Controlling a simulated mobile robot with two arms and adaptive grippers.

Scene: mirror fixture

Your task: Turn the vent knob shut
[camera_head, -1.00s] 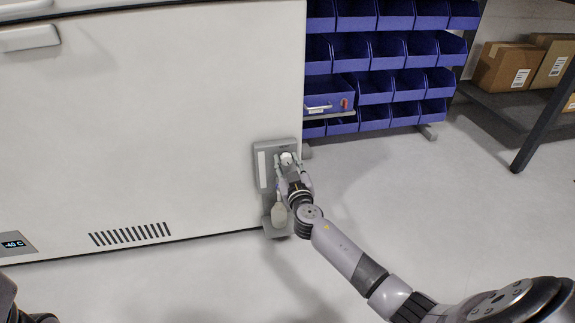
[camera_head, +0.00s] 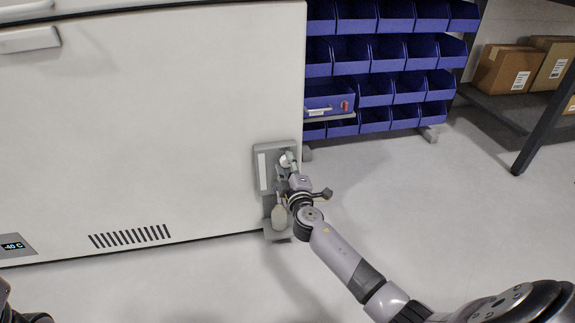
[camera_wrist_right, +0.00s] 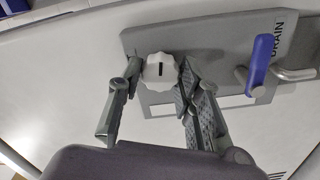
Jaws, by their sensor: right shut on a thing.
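The vent knob (camera_wrist_right: 161,71) is white and scalloped with a dark pointer line. It sits on a grey panel (camera_wrist_right: 212,42) on the white cabinet's front. In the wrist view the pointer line runs nearly straight up and down. My right gripper (camera_wrist_right: 158,82) is shut on the knob, one finger on each side. In the head view the right gripper (camera_head: 287,168) reaches the panel at the cabinet's lower right corner, and the knob (camera_head: 285,160) is partly hidden by it. My left gripper is out of view.
A blue-handled valve (camera_wrist_right: 262,62) sits beside the knob, near the word DRAIN. A pale bottle-like thing (camera_head: 279,217) is below the gripper, over a grey ledge (camera_head: 277,234). Blue bins (camera_head: 375,92) stand behind. The floor to the right is clear.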

